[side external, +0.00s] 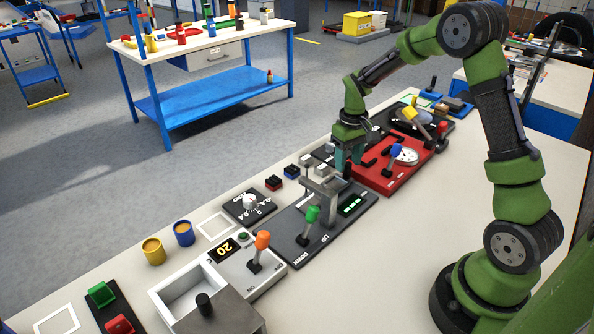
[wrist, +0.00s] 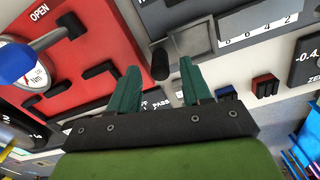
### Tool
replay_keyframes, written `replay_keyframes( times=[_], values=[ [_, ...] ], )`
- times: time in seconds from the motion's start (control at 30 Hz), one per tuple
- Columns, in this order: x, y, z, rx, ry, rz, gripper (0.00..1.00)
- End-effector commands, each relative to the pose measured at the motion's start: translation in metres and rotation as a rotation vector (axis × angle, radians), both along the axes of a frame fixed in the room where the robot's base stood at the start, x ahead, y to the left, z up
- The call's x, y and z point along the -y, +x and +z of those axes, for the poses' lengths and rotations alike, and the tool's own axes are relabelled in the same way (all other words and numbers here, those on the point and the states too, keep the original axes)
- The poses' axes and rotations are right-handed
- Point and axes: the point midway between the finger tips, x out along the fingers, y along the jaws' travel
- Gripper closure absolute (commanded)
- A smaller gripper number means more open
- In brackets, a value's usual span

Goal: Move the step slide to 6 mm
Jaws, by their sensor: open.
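The grey metal slide unit (side external: 322,184) stands on a dark panel marked UP and DOWN, with a green-knobbed lever (side external: 309,219) and a green-lit display (side external: 352,204). I cannot tell which part is the step slide. My gripper (side external: 348,160) is over the far end of this unit, fingers pointing down. In the wrist view my gripper (wrist: 158,82) has its teal fingers apart and empty. A black round knob (wrist: 160,64) shows between and beyond the fingertips, beside the grey block (wrist: 183,42). I cannot tell whether the fingers touch anything.
A red panel (side external: 377,179) with a dial and blue-knobbed lever adjoins the far side. A dial panel (side external: 250,206), red block (side external: 273,183) and blue block (side external: 291,172) are close by. An orange-knobbed lever (side external: 262,241) stands nearer. The bench's right side is clear.

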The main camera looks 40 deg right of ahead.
Motion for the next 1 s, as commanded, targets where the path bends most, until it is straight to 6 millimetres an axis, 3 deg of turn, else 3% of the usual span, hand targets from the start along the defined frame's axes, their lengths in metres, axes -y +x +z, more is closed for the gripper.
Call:
replay_keyframes(
  times=[0.2, 0.5, 0.8, 1.0],
  values=[
    [0.000, 0.000, -0.018, 0.000, 0.001, -0.002, 0.52],
    [0.000, 0.000, -0.019, 0.001, 0.000, -0.001, 0.52],
    [0.000, 0.000, -0.019, 0.001, 0.000, -0.001, 0.98],
    [0.000, 0.000, -0.019, 0.001, 0.000, -0.001, 1.00]
  ],
)
